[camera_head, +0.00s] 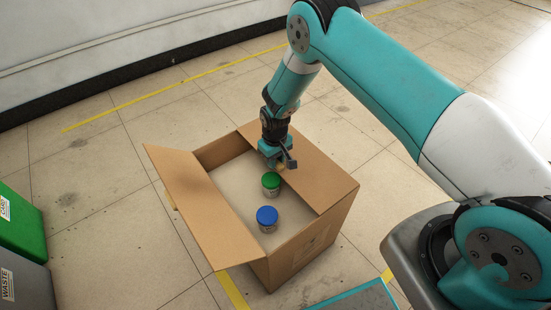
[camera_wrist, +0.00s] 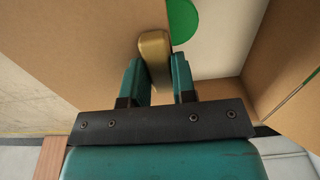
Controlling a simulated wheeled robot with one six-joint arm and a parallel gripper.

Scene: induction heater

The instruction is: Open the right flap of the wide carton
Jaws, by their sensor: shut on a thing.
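The wide carton (camera_head: 288,262) stands open-topped on the floor. Its right flap (camera_head: 315,180) lies across the right part of the opening, roughly level. In the wrist view the flap (camera_wrist: 85,45) fills the upper left. A tan-gold tab (camera_wrist: 154,50) sits at the flap's inner edge. My gripper (camera_head: 281,164) is at that edge, and in the wrist view its fingers (camera_wrist: 160,80) are on both sides of the tab, shut on it. The left flap (camera_head: 185,205) is folded outward. The gripper partly hides the tab in the head view.
A green-lidded jar (camera_head: 271,184) and a blue-lidded jar (camera_head: 267,218) stand inside the carton, the green one close to my gripper. Green (camera_head: 18,225) and grey (camera_head: 22,285) bins stand at the left. The floor right of the carton is clear near the flap.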

